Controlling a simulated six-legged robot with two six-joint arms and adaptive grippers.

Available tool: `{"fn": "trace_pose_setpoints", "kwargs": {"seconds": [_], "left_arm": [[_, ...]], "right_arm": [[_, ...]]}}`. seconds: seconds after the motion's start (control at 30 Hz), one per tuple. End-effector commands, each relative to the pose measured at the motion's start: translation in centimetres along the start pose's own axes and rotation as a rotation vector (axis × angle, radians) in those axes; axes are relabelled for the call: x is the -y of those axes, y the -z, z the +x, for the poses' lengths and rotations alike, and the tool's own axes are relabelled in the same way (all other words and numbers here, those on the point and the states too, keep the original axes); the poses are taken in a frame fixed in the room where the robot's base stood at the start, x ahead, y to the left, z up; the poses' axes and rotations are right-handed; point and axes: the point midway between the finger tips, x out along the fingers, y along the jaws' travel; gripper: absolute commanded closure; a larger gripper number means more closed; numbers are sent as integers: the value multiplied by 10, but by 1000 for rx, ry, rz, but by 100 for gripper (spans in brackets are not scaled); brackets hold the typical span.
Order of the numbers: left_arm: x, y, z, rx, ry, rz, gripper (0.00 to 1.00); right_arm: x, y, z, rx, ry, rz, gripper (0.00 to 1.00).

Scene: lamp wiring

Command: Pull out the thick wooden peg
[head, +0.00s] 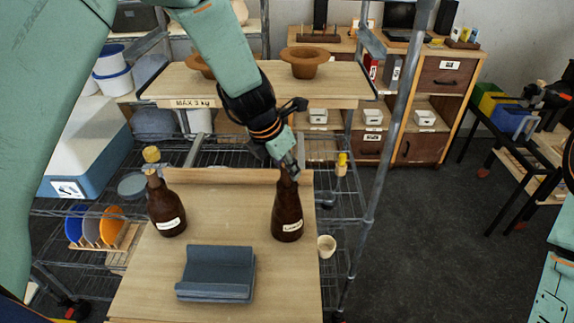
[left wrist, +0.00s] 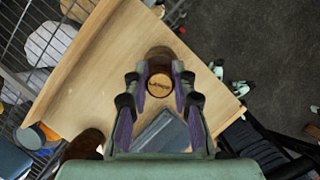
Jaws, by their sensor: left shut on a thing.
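Two dark brown bottles with white labels stand on the light wooden board. My left gripper (head: 288,168) is at the mouth of the right bottle (head: 287,212), pointing down. In the left wrist view, the gripper (left wrist: 160,80) has its fingers on both sides of a round wooden peg top (left wrist: 159,86) with dark lettering, and is shut on it. The bottle's brown body (left wrist: 158,53) shows just beyond the peg. How deep the peg sits is hidden. The left bottle (head: 166,208) has a pale wooden stopper (head: 151,154) at its top. My right gripper is not in view.
A blue-grey stepped block (head: 216,273) lies on the board (head: 140,288) in front of the bottles. A wooden shelf (head: 165,88) with brown bowls is behind my left arm. A small cup (head: 326,246) is right of the board. Open floor (head: 420,240) lies at right.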

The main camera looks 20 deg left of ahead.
Motion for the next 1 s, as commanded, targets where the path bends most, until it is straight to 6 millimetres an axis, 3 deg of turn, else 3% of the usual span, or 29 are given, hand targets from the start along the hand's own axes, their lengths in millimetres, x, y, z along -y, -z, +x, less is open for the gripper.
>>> {"fn": "trace_pose_setpoints", "kwargs": {"seconds": [0.53,1.0], "left_arm": [[0,-9,-22,0,0,-1,100],[0,-16,-39,1,1,0,100]], "right_arm": [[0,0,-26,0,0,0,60],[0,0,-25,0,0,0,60]]}}
